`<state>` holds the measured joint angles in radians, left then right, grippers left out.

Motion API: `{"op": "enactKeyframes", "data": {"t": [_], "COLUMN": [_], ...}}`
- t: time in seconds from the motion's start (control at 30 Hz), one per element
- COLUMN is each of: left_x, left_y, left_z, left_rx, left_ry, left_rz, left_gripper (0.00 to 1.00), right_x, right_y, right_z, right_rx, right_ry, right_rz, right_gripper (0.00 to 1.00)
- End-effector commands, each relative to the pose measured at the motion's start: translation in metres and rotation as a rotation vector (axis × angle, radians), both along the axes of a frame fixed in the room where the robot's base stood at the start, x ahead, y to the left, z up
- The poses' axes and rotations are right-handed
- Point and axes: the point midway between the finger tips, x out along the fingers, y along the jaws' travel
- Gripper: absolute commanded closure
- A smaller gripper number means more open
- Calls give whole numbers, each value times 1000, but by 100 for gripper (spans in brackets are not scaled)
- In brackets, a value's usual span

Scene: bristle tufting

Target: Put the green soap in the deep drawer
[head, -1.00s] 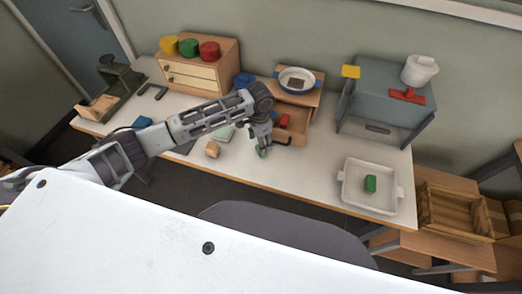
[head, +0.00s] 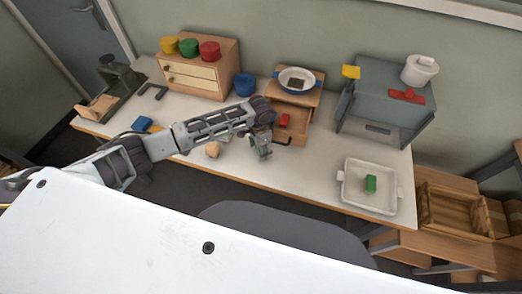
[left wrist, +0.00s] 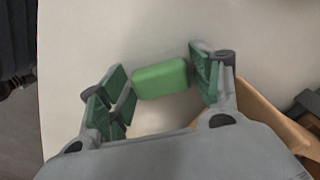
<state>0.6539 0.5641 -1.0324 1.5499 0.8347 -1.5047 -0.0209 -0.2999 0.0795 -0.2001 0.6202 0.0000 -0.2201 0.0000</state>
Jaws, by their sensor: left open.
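The green soap (left wrist: 160,78) shows in the left wrist view as a rounded green bar between my left gripper's fingers. It seems to lie on the pale table top, by the right fingertip; whether it touches is unclear. My left gripper (left wrist: 162,88) is open. In the head view my left gripper (head: 262,152) is low over the table, beside an open wooden drawer (head: 297,136) with a red block (head: 285,120) inside. The soap cannot be made out there from the green finger pads. My right gripper is out of view.
A white tray (head: 350,203) with a green block (head: 370,184) stands at right. A small cabinet (head: 225,80) with drawers stands at the back left. The drawer's dark handle (head: 283,142) juts out close to my gripper. The table between drawer and tray is clear.

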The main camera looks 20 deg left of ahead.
Motion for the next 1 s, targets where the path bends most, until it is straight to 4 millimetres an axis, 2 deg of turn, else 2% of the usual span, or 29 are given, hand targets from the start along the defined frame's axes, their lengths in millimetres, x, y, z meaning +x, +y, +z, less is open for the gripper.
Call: {"op": "enactKeyframes", "data": {"t": [0.07,0.3,0.4,0.77,1.0], "left_x": [0,0,0,0,1], "left_y": [0,0,0,0,0], "left_z": [0,0,0,6,28], "left_rx": [0,0,0,0,-2], "left_ry": [0,0,0,-1,-4], "left_rz": [0,0,0,0,-1], "left_gripper": [36,65,74,75,75], "right_x": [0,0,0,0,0], "right_y": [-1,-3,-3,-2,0], "right_z": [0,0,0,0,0], "right_rx": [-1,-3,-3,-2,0], "right_ry": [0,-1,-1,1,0], "right_rz": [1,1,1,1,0], "right_gripper": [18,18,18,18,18]}}
